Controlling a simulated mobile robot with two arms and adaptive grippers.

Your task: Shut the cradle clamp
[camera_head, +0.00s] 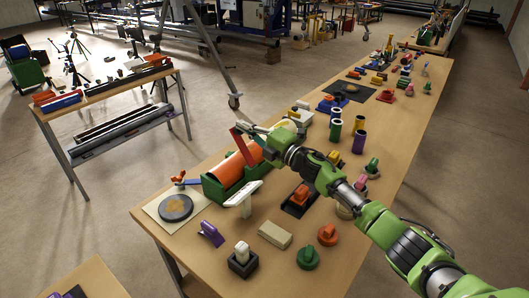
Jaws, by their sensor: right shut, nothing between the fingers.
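The green cradle (216,191) stands near the front left end of the long table with an orange pipe (234,170) lying in it. A red bar (242,147), which looks like the clamp arm, stands up and tilted at the cradle's far end. My right gripper (244,128) is shut and empty, close beside the top of the red bar; I cannot tell whether they touch. My right arm hides part of the cradle's far right side. My left gripper is not in view.
A white T-shaped piece (243,197) stands just in front of the cradle. A dark disc (175,208) on a pale mat lies to its left. Several small parts, such as an orange knob (327,235) and a beige block (275,234), are spread over the table.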

